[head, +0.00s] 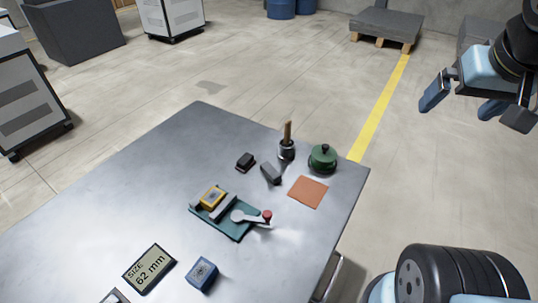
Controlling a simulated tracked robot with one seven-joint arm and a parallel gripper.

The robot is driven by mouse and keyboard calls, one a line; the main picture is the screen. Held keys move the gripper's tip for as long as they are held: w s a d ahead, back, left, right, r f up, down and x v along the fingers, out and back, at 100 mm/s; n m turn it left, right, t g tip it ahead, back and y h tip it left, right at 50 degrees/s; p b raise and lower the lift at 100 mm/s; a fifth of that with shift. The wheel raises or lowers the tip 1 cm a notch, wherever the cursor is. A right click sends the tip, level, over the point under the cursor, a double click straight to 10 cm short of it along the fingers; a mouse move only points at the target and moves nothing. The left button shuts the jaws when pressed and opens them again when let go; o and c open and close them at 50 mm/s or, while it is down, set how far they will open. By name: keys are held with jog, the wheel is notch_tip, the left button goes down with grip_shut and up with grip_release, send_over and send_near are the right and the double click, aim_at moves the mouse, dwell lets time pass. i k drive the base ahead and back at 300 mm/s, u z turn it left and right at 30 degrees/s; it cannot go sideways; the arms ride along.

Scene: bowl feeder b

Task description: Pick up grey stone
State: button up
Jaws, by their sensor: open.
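A small grey block that looks like the grey stone (271,174) lies on the metal table (110,190), tilted in the picture, between a black block and an orange square. My gripper (462,104) is at the upper right, raised and apart from the table, well to the right of the stone. Its blue-tipped fingers are spread and nothing shows between them.
Close around the stone are a black block (245,161), a dark cup with a wooden handle (286,150), a green round object (322,158) and an orange square (308,192). A teal fixture with a red-knobbed lever (232,225), a blue box (202,273) and a "62 mm" sign (150,268) are nearer.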

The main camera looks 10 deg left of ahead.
aim_at(271, 173)
jog(key=u, duration=0.2)
jog(key=k, duration=1.35)
jog(key=u, duration=0.55)
jog(key=i, duration=0.95)
jog(key=u, duration=0.05)
